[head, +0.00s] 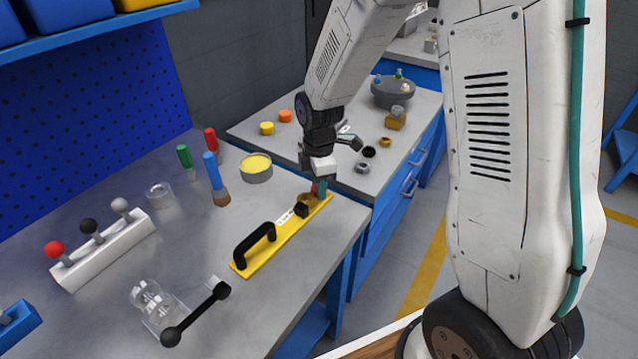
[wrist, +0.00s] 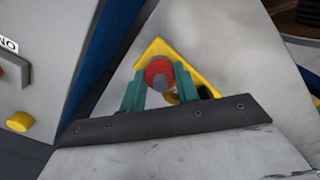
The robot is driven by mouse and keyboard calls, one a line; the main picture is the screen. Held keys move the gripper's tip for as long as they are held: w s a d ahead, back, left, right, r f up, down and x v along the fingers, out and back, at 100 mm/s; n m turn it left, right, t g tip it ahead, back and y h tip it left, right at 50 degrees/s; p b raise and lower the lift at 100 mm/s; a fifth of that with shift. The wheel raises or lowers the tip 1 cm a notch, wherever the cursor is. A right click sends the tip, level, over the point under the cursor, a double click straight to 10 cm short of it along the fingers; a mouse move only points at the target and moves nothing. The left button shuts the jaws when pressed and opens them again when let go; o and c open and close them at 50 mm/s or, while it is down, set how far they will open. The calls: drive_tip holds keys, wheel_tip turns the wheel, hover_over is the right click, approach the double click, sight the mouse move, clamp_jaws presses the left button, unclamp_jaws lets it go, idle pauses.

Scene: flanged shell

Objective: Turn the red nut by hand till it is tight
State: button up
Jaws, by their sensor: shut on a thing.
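In the head view the red nut (head: 314,189) shows only in part beside my gripper (head: 320,188), which points down at the far end of the yellow plate (head: 258,262). The plate lies on the grey bench and carries a black handle (head: 254,246) and a small black block (head: 301,210). The far side of the nut is hidden.
A yellow-topped tin (head: 256,168) and red, green and blue-handled tools (head: 214,172) stand left of the plate. A lever block (head: 104,250) and a clear part with a black-knobbed bar (head: 196,313) lie nearer. A second bench (head: 300,148) behind holds small parts.

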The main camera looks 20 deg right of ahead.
drive_tip(key=o, duration=1)
drive_tip(key=shift+r, duration=3.95)
